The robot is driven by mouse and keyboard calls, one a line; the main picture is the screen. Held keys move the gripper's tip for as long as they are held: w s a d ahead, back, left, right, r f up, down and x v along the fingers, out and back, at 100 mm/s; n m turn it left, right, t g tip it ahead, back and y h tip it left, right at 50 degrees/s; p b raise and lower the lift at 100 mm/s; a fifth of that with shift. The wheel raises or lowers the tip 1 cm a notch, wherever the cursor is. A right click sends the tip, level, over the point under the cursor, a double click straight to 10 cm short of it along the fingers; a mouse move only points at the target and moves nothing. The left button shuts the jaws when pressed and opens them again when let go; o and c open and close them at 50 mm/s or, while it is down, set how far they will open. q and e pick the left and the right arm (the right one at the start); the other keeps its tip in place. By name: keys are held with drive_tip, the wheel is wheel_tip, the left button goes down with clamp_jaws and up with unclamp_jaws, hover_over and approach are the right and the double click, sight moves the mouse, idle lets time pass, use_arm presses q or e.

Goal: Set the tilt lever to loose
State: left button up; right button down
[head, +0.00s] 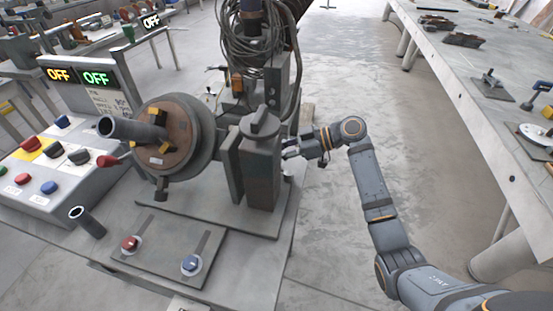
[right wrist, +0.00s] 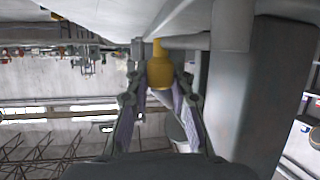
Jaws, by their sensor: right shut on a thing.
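The positioner (head: 262,170) is a grey machine with a round brown-faced chuck (head: 172,135). My right gripper (head: 292,150) is at the right side of its grey upright housing. In the right wrist view the gripper (right wrist: 160,80) has its two fingers closed around a yellow handle (right wrist: 159,70), which seems to be the tilt lever's grip. The handle sits on a stem against the grey machine body. In the head view the handle is hidden by the housing and gripper. I cannot read the lever's setting. My left gripper is out of view.
A red knob (head: 130,243) and a blue knob (head: 191,264) sit on a plate in front. A workbench (head: 470,85) runs along the right, with bare floor between.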

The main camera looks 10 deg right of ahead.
drive_tip(key=shift+s+a+f+n+g+b, duration=0.1)
drive_tip(key=shift+s+a+n+g+b, duration=0.1)
drive_tip(key=shift+n+g+b, duration=0.25)
drive_tip(key=c, duration=1.1)
unclamp_jaws()
drive_tip(key=shift+c, duration=0.2)
drive_tip(key=v, duration=1.2)
drive_tip(key=shift+w, duration=0.1)
